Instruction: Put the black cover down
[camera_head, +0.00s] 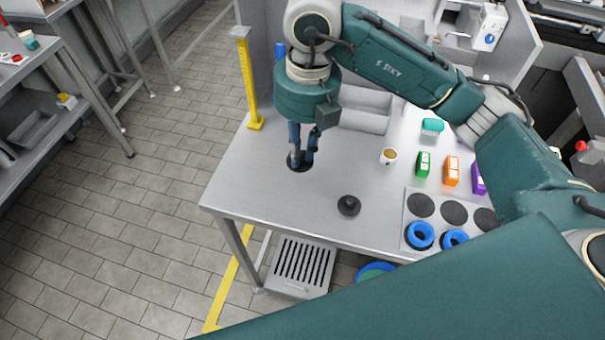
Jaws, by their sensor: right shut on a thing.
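My right gripper (302,158) points down at the left part of the grey metal table (255,185). It is shut on a black cover (299,168), a dark round disc at its fingertips. The fingers hide part of this cover. I cannot tell whether it touches the table or hangs just above it. A second black cover (349,206) with a knob on top lies on the table near the front edge, apart from the gripper. My left gripper is not in view.
A grey panel (451,212) with dark round discs and blue rings (420,235) lies to the right. A cup (389,156) and green (423,164) and orange (452,170) boxes stand behind it. A yellow post (247,85) stands at the back left. The table's left part is clear.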

